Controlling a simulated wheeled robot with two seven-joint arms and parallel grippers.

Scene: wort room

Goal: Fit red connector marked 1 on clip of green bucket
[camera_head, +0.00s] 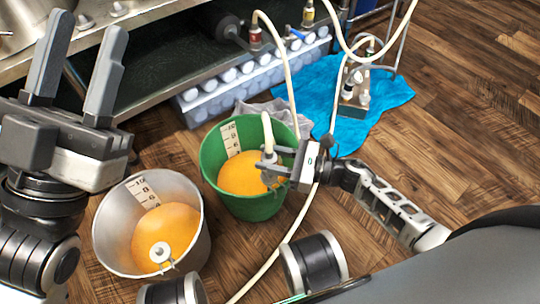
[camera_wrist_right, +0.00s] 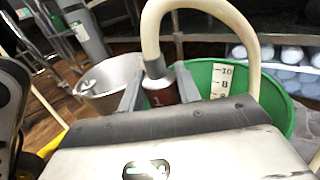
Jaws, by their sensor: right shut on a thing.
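The green bucket (camera_head: 212,160) stands on the floor with orange liquid and a white level scale inside. My right gripper (camera_head: 268,168) is over its right part, shut on the red connector. In the right wrist view the dark red connector marked 1 (camera_wrist_right: 161,95) sits between the fingers, with a pale hose (camera_wrist_right: 205,8) arching up from its grey collar. The green bucket (camera_wrist_right: 277,108) is behind it there. A pale round fitting, perhaps the clip, shows partly below the fingers; I cannot tell whether the connector touches it. My left gripper (camera_head: 75,75) is open and empty at upper left.
A metal bucket (camera_head: 101,232) with orange liquid and a round white fitting stands left of the green one. A crate of white items (camera_head: 200,108) lies behind. A blue cloth (camera_head: 392,92) holds a metal device (camera_head: 354,88). Hoses cross the wooden floor.

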